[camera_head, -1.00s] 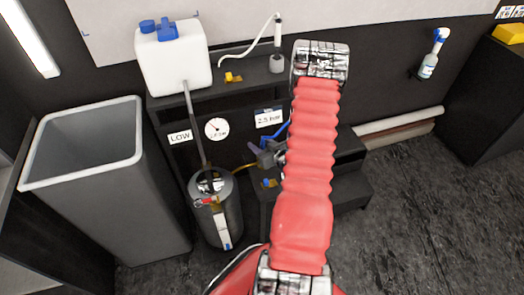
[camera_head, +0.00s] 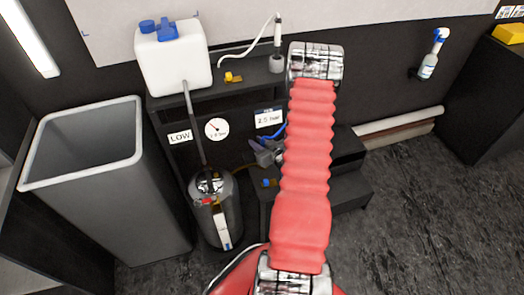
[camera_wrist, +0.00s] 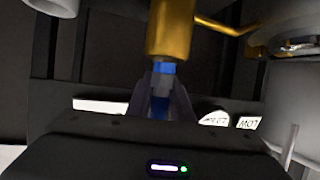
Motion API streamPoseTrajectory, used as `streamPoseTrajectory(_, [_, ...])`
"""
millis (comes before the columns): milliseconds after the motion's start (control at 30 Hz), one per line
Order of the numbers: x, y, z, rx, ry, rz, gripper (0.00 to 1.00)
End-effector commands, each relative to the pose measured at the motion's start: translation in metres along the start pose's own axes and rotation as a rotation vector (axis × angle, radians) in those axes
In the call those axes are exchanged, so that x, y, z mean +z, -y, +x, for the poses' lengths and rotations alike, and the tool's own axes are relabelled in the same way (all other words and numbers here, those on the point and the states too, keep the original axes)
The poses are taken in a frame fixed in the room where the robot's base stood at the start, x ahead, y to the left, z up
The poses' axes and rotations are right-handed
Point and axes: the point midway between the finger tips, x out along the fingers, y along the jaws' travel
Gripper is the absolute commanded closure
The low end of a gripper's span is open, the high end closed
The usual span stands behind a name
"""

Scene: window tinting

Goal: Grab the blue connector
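In the wrist view, a blue connector (camera_wrist: 161,104) sits between the fingers of my gripper (camera_wrist: 163,90), below the end of a brass fitting with a bright blue band. The fingers flank it on both sides; whether they press on it I cannot tell. In the head view, my grey gripper (camera_head: 265,156) is left of my red arm, in front of the dark stand, with blue showing at its fingers. Much of the wrist is hidden behind the arm.
A metal pressure tank (camera_head: 218,215) stands left of my gripper, beside a grey bin (camera_head: 150,200). A small blue and yellow piece (camera_head: 269,182) lies on the lower step. A white canister (camera_head: 175,62) stands on the shelf above. The floor at right is clear.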

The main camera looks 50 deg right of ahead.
Motion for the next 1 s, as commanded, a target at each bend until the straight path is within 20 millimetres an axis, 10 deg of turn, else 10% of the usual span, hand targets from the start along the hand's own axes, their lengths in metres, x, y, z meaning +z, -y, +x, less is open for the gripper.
streamPoseTrajectory(267, [0.0, 0.0, 0.0, 0.0, 0.0, 0.0, 1.0])
streamPoseTrajectory(1000, [-0.024, 0.0, -0.009, 0.0, -0.003, -0.002, 1.0])
